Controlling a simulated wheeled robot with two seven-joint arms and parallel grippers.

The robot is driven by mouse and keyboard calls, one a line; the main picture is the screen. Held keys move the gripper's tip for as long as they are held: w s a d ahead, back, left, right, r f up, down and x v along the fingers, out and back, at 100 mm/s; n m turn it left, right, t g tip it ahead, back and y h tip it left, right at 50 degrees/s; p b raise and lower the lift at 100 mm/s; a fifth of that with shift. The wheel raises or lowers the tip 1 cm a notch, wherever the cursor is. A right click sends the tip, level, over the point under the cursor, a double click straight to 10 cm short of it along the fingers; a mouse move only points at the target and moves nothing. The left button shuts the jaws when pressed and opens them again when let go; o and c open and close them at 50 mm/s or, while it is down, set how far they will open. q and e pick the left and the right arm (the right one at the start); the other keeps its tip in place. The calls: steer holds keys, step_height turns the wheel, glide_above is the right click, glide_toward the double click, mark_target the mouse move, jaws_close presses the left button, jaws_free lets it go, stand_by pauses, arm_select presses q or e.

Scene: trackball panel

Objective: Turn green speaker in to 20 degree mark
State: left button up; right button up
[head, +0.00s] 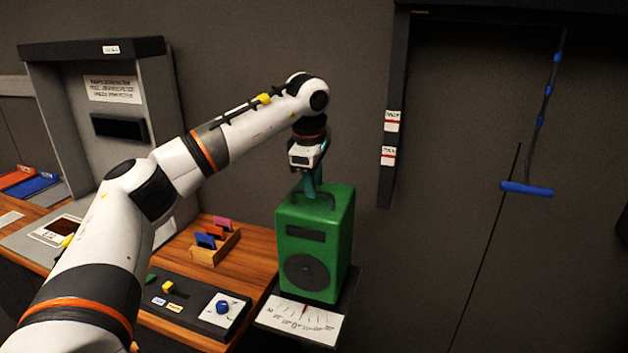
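The green speaker (304,243) stands upright on a dark shelf at the right end of the wooden counter. It has a dark slot, a round black cone and a handle (330,202) on top. A white dial card (300,321) with degree marks lies in front of it, with a red mark near its middle. My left gripper (311,188) points down at the top of the speaker, at the handle. Its fingers are small and partly hidden, so I cannot tell whether they are closed on the handle. My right gripper is not in view.
A black panel with a blue knob (222,307) and a yellow knob (168,286) lies left of the speaker. A wooden rack (213,249) holds several coloured cards. A blue-handled pull (526,189) hangs on the right wall.

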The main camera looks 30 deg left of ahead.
arm_select(q)
steer(key=shift+w+f, duration=0.1)
steer(key=shift+f, duration=0.35)
steer(key=shift+c, duration=0.2)
jaws_close()
